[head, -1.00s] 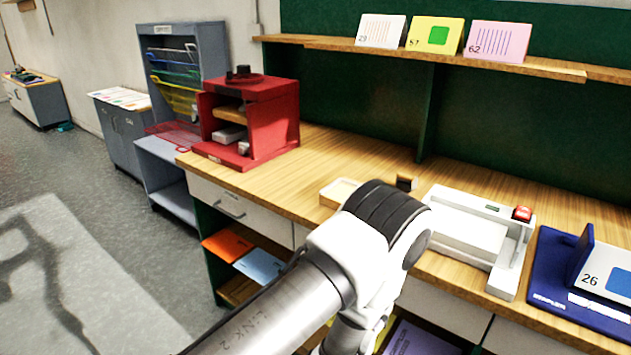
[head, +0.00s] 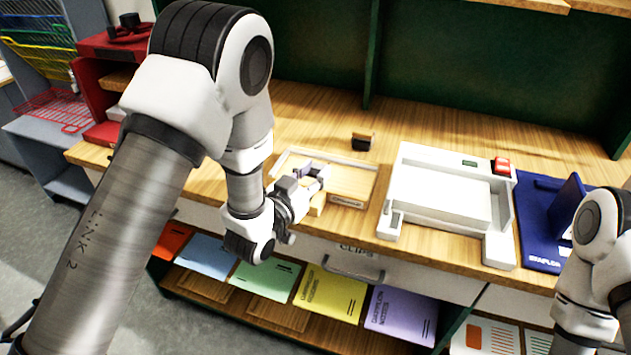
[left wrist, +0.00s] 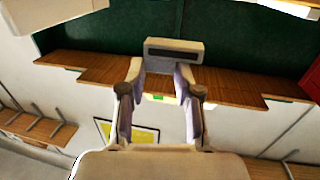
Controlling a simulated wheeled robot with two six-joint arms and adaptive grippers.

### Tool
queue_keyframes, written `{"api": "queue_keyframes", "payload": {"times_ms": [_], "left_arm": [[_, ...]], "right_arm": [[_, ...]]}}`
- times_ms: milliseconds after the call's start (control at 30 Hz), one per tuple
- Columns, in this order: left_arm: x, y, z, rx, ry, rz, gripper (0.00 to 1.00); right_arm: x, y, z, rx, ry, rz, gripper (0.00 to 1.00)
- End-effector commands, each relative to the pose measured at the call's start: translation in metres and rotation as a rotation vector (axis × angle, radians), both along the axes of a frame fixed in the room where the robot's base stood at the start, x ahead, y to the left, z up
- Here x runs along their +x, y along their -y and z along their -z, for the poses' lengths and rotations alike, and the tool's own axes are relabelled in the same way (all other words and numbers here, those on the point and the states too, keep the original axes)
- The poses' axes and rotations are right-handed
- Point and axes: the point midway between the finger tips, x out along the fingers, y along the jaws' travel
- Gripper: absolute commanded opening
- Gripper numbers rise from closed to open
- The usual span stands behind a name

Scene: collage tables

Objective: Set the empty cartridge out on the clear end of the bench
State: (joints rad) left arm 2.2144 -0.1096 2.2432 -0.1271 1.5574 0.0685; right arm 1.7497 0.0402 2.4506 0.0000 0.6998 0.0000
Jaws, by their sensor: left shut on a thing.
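My left gripper (head: 316,176) is over the shallow wooden tray (head: 358,187) on the bench, close above its left part. It is shut on a pale block with a dark slot, which shows at the fingertips in the left wrist view (left wrist: 174,52); this looks like the cartridge. In the head view the fingers mostly hide the block, and I cannot tell whether it touches the tray. The bench top (head: 300,112) is wood. My right arm shows at the right edge; its gripper is out of view.
A white machine (head: 440,202) with a red button (head: 502,166) stands right of the tray. A blue stapler base (head: 540,205) is farther right. A small dark-and-wood block (head: 362,141) lies behind the tray. A red cabinet (head: 105,83) stands at the left end. Bare wood shows behind the tray.

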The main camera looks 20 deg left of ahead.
Motion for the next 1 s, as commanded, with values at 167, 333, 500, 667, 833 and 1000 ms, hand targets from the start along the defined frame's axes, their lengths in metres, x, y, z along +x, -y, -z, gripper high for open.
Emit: {"api": "queue_keyframes", "payload": {"times_ms": [167,333,500,667,833,1000], "left_arm": [[0.000,0.000,0.033,0.000,-0.003,-0.001,0.01],[0.000,0.000,0.039,0.000,0.000,-0.001,0.01],[0.000,0.000,0.042,0.000,0.000,-0.001,0.01],[0.000,0.000,0.042,0.000,0.000,-0.001,0.58],[0.000,0.000,0.042,0.000,0.000,-0.001,0.58],[0.000,0.000,0.037,0.000,0.000,-0.001,0.58]], "right_arm": [[0.000,0.000,-0.004,0.000,0.001,0.000,0.40],[0.000,0.000,-0.004,0.000,0.001,0.000,0.40],[0.000,0.000,-0.001,0.000,0.001,0.000,0.40],[0.000,0.000,-0.001,0.000,0.001,0.000,0.40],[0.000,0.000,-0.001,0.000,0.001,0.000,0.40],[0.000,0.000,-0.006,0.000,0.001,0.000,0.40]]}}
